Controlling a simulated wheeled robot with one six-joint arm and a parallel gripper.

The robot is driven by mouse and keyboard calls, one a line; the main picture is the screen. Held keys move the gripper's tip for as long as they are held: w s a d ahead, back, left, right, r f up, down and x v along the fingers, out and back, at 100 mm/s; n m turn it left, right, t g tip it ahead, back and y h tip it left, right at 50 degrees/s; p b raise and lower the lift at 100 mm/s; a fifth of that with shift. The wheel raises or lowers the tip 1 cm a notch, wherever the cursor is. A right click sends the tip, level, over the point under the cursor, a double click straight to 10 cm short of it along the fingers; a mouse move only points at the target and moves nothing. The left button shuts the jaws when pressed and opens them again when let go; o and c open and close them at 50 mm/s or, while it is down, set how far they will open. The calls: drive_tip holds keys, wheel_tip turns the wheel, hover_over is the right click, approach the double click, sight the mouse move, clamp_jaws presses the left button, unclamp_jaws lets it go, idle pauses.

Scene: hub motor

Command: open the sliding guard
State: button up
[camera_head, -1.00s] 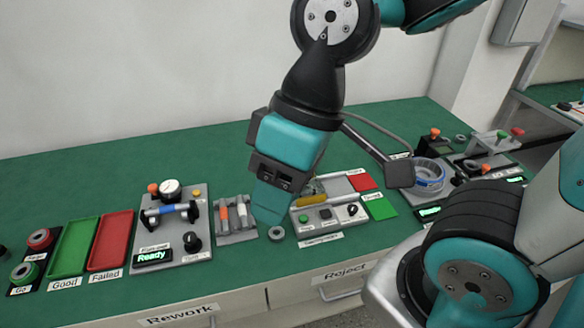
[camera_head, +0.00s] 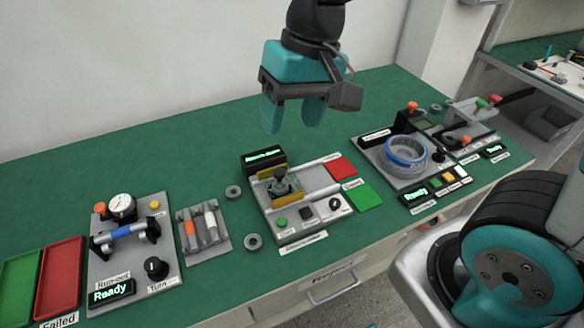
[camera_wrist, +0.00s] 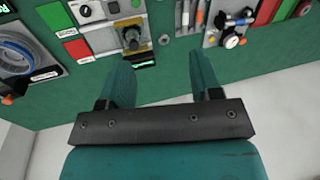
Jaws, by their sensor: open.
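The middle station (camera_head: 312,184) on the green bench has a grey base, light rails along its back, and yellow bars (camera_head: 288,200) in front of and behind a dark metal part. I take the yellow-edged piece between the rails for the sliding guard, but its outline is unclear. The station also shows in the wrist view (camera_wrist: 103,40), with the yellow piece (camera_wrist: 133,54) near the top. My gripper (camera_head: 291,122) is open and empty, pointing down, raised above and behind the station, touching nothing. Its two fingers (camera_wrist: 163,68) stand apart in the wrist view.
A red pad (camera_head: 341,167) and a green pad (camera_head: 364,197) lie right of the station. A dark display (camera_head: 264,157) stands at its back left. The gauge fixture (camera_head: 130,240) is left; a blue-ringed bowl (camera_head: 404,152) is right. The bench's back left is clear.

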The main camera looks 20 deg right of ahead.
sight(279, 171)
drive_tip(key=w+d+f+m+h+b, duration=0.25)
drive_tip(key=w+f+m, duration=0.7)
drive_tip(key=w, duration=0.55)
drive_tip(key=shift+m, duration=0.25)
drive_tip(key=f+p, duration=0.1)
drive_tip(key=f, duration=0.4)
drive_tip(key=f+p, duration=0.1)
drive_tip(key=f, duration=0.5)
drive_tip(key=f+p, duration=0.1)
drive_tip(key=f, duration=0.5)
drive_tip(key=shift+s+d+f, duration=0.1)
drive_tip(key=shift+s+d, duration=0.05)
drive_tip(key=shift+d, duration=0.2)
